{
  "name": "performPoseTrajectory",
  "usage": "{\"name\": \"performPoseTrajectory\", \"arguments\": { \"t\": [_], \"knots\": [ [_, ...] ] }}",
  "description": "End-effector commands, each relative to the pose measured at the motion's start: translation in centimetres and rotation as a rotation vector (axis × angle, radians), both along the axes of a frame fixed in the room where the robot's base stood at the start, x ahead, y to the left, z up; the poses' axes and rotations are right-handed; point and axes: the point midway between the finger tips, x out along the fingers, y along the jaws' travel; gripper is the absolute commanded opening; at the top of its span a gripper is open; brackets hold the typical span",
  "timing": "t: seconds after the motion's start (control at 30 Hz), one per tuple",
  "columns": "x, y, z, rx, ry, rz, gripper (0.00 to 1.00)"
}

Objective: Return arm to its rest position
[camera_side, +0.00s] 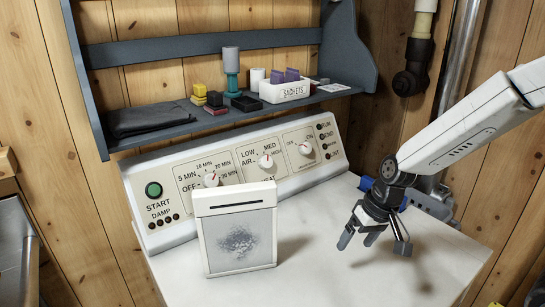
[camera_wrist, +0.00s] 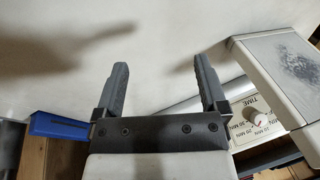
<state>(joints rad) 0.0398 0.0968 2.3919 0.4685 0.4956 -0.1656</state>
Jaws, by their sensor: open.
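My gripper (camera_side: 374,232) hangs over the white machine top at the right in the side view, with its fingers apart and nothing between them. In the wrist view my gripper (camera_wrist: 160,82) also shows two spread grey fingers over the bare white top. A white-framed lint screen (camera_side: 238,230) with a grey lint patch stands upright on the top, left of my gripper and apart from it. The lint screen also shows at the right of the wrist view (camera_wrist: 289,72).
The control panel (camera_side: 234,172) with knobs and a green button runs along the back. A blue-grey shelf (camera_side: 150,131) above it holds a sachets box (camera_side: 285,91), a dark folded cloth and small items. A metal pipe (camera_side: 458,60) stands behind my arm. The white top (camera_side: 330,265) around my gripper is clear.

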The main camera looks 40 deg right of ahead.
Motion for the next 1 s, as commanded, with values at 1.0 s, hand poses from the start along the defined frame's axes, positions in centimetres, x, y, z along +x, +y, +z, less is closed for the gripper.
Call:
{"name": "performPoseTrajectory", "arguments": {
  "t": [1.0],
  "knots": [
    [-4.5,-2.5,-1.5,-0.266,-0.050,0.240,0.92]
  ]
}}
